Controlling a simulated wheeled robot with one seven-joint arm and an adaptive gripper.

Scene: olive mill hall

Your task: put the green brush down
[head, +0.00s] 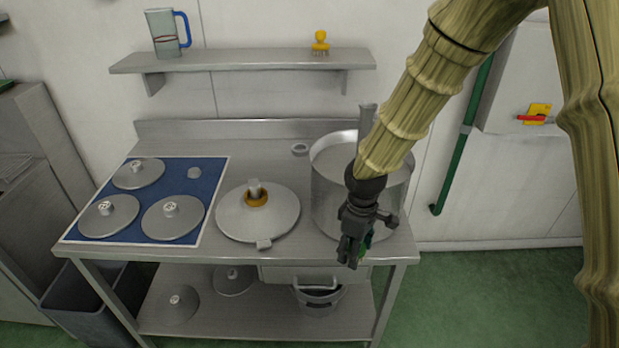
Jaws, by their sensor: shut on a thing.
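My gripper (353,251) hangs in front of the large steel pot (329,193) at the right end of the steel table (270,150). It points down and is shut on the green brush (366,243). Only a small patch of green shows beside the fingers, and most of the brush is hidden behind them. I cannot tell how far above the tabletop it is.
A blue mat (197,217) with several round lids lies on the left. A large lid (231,218) with a yellow ring lies mid-table.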

